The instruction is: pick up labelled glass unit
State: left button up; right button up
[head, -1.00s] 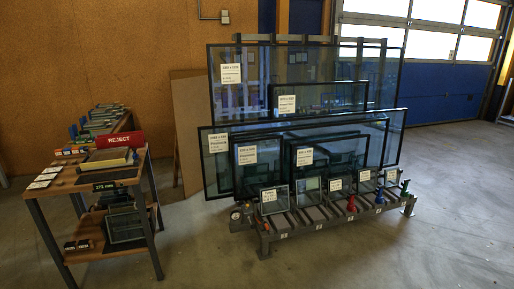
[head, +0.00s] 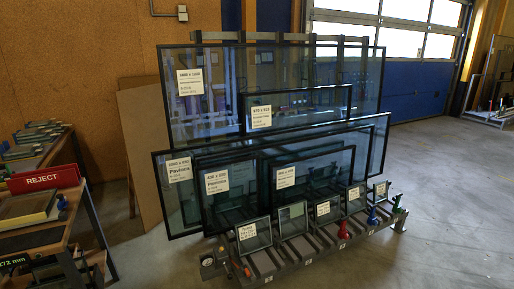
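Labelled glass units of several sizes lean on a rack (head: 262,268) in the middle of the head view. The tallest pane (head: 290,70) is at the back. A wide pane (head: 375,150) and a smaller pane (head: 300,105) stand before it. Two mid-size framed units (head: 222,205) and (head: 330,165) stand in front of these. Several small framed units line the front, the leftmost small unit (head: 253,237) with a white label. Which unit is meant cannot be told. Neither of my grippers is in view.
A wooden bench at the left carries a red REJECT sign (head: 40,180) and a framed piece (head: 28,208). A red holder (head: 344,228) and a blue holder (head: 373,215) stand at the rack's front. The floor at right (head: 440,190) is clear.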

aim_at(293, 218)
jog(key=i+l+z, duration=0.1)
jog(key=i+z, duration=0.35)
jog(key=i+j+z, duration=0.15)
jog(key=i+z, duration=0.3)
jog(key=i, duration=0.2)
jog(key=i+z, duration=0.3)
jog(key=i, duration=0.3)
jog(key=i+z, duration=0.35)
jog(key=i, duration=0.3)
jog(key=i+j+u, duration=0.1)
jog(key=i+u, duration=0.35)
jog(key=i+l+u, duration=0.15)
jog(key=i+u, duration=0.3)
jog(key=i, duration=0.15)
jog(key=i+u, duration=0.3)
jog(key=i, duration=0.15)
